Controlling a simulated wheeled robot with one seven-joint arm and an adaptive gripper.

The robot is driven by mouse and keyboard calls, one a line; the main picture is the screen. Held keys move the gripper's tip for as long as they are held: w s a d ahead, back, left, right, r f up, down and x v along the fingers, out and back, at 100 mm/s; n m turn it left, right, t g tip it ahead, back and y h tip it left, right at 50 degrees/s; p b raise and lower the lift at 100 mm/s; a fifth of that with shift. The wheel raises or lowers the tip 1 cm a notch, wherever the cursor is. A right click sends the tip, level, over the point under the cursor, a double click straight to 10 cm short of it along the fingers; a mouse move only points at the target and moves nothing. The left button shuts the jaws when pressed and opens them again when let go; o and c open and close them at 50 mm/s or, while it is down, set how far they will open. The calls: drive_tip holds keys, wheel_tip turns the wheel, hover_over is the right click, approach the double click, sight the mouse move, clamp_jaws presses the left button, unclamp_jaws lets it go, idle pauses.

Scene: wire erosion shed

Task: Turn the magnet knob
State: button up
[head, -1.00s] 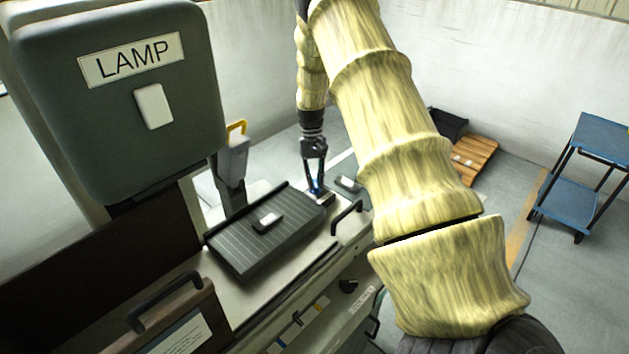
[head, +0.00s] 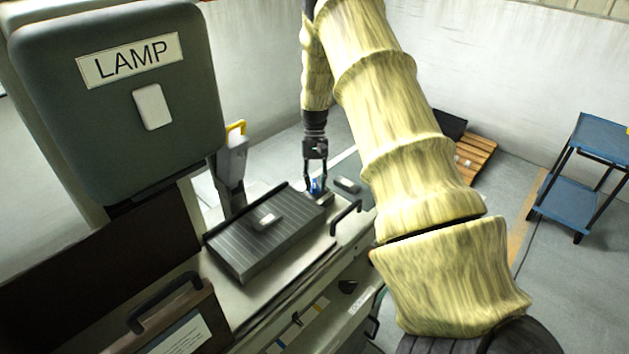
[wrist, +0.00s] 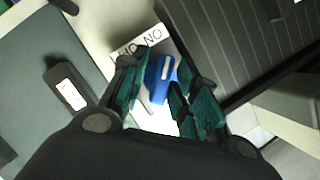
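The magnet knob is a small blue knob (head: 316,186) with a pale stripe, at the far right end of the grooved dark plate. In the wrist view the blue knob (wrist: 161,80) stands beside a white label with black letters, partly legible as "NO". My gripper (head: 315,184) points down over it. In the wrist view my gripper (wrist: 158,86) has its teal-padded fingers apart, one on each side of the knob. I cannot tell whether the pads touch it. The knob's lower part is partly hidden by the right finger.
The grooved dark plate (head: 250,250) carries a small light-topped block (head: 264,221). A dark block with a white label (wrist: 68,88) lies near the knob. A black handle (head: 346,217) is at the bench edge. The lamp-labelled housing (head: 115,100) stands at left, a blue cart (head: 566,195) at right.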

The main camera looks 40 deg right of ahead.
drive_tip(key=shift+w+f, duration=0.15)
drive_tip(key=shift+f, duration=0.05)
drive_tip(key=shift+r, duration=0.1)
drive_tip(key=v, duration=1.2)
drive_tip(key=shift+d, duration=0.2)
drive_tip(key=shift+a, duration=0.1)
